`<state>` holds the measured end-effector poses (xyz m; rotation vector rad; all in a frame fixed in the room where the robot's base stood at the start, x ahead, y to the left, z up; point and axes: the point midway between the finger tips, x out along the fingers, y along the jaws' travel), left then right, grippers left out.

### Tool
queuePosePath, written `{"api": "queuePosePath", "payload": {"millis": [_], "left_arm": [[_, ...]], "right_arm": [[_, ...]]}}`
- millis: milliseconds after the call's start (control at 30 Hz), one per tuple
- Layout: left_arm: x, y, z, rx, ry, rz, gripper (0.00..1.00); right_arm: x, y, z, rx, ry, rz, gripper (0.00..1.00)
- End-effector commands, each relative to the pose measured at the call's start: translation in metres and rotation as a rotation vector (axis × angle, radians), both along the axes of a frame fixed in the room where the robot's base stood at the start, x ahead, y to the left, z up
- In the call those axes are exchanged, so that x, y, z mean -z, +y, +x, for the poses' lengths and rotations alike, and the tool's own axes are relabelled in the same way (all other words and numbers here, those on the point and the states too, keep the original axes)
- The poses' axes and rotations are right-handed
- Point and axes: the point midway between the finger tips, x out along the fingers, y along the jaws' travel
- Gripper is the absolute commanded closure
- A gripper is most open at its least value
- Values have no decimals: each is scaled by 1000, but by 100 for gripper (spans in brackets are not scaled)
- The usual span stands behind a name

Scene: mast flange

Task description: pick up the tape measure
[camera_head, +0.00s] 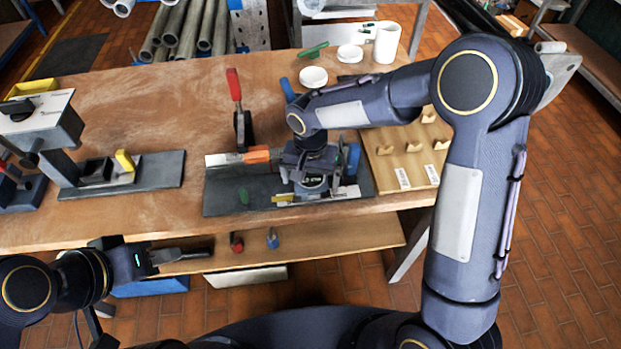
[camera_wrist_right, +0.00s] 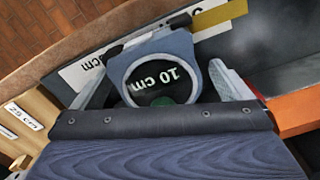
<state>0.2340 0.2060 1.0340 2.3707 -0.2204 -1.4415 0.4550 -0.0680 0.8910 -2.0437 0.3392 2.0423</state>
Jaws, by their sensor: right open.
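The tape measure (camera_head: 314,183) has a blue-grey case and a dark round face, and sits on the dark grey mat (camera_head: 226,195) near the bench's front edge. In the right wrist view the tape measure (camera_wrist_right: 176,48) shows a "10 cm" label. My right gripper (camera_head: 312,172) is above it, jaws open. In the wrist view the right gripper's fingers (camera_wrist_right: 163,68) stand on either side of the case, with a gap visible on the right. My left gripper (camera_head: 190,254) is in front of the bench, low at left, away from it; its jaw opening is unclear.
A yellow strip (camera_wrist_right: 220,16) and a white scale strip (camera_wrist_right: 85,68) lie beside the tape measure. An orange bar (camera_head: 257,155) and red-handled clamp (camera_head: 237,90) stand behind left. A wooden board (camera_head: 385,172) with labels lies right.

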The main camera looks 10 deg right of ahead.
Motion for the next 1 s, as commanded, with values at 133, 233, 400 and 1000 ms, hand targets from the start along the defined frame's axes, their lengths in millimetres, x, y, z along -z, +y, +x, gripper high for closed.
{"api": "queuePosePath", "payload": {"millis": [133, 233, 400, 1000], "left_arm": [[0, 0, 0, 0, 0, 0, 64], [0, 0, 0, 0, 0, 0, 64], [0, 0, 0, 0, 0, 0, 64], [1, 0, 0, 0, 0, 0, 64]], "right_arm": [[0, 0, 0, 0, 0, 0, 3], [0, 0, 0, 0, 0, 0, 16], [0, 0, 0, 0, 0, 0, 39], [-10, 0, 1, 0, -2, 0, 67]]}}
